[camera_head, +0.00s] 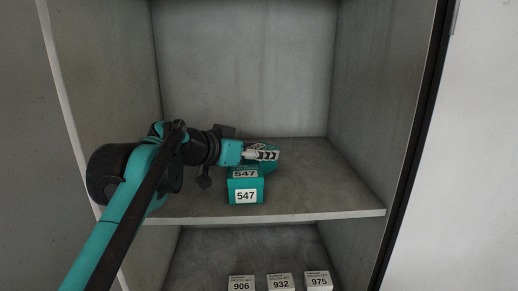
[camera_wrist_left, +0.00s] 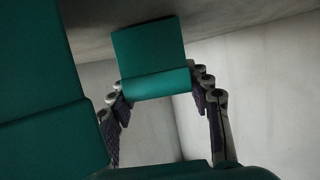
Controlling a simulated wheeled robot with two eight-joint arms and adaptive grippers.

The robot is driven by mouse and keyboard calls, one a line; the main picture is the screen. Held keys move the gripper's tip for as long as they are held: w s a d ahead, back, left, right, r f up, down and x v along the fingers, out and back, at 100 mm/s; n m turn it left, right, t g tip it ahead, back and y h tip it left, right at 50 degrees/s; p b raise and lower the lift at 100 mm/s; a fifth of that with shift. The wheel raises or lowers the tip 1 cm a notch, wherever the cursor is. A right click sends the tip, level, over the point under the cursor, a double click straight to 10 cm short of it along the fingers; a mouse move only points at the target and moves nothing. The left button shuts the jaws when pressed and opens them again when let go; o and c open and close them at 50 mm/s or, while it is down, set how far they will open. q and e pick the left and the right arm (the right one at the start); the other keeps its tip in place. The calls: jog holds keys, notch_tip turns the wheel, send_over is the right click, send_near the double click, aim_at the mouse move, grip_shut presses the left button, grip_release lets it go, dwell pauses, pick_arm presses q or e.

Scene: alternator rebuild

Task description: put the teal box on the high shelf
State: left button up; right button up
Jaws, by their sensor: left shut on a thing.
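The teal box (camera_head: 246,188) has white labels reading 547 on its top and front. It is upright at the high shelf (camera_head: 310,200), near the front edge and left of the middle. My left gripper (camera_head: 262,154) reaches in from the left and is shut on the box. In the left wrist view the teal box (camera_wrist_left: 150,52) sits between the two fingers, with a grey surface beside it. I cannot tell whether its underside touches the shelf. My right gripper is not in view.
The high shelf is clear to the right and behind. Cabinet side walls (camera_head: 375,110) stand on both sides. On the lower level are white boxes labelled 906 (camera_head: 241,284), 932 (camera_head: 280,282) and 975 (camera_head: 318,281).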

pick_arm(q)
jog(key=shift+w+f, duration=0.15)
jog(key=shift+w, duration=0.05)
jog(key=o, duration=1.3)
jog(key=shift+s, duration=0.15)
jog(key=shift+a, duration=0.2)
jog(key=b+v, duration=0.2)
jog(key=v, duration=0.9)
jog(key=shift+s+a+r, duration=0.15)
jog(key=shift+s+r, duration=0.05)
jog(key=shift+s, duration=0.1)
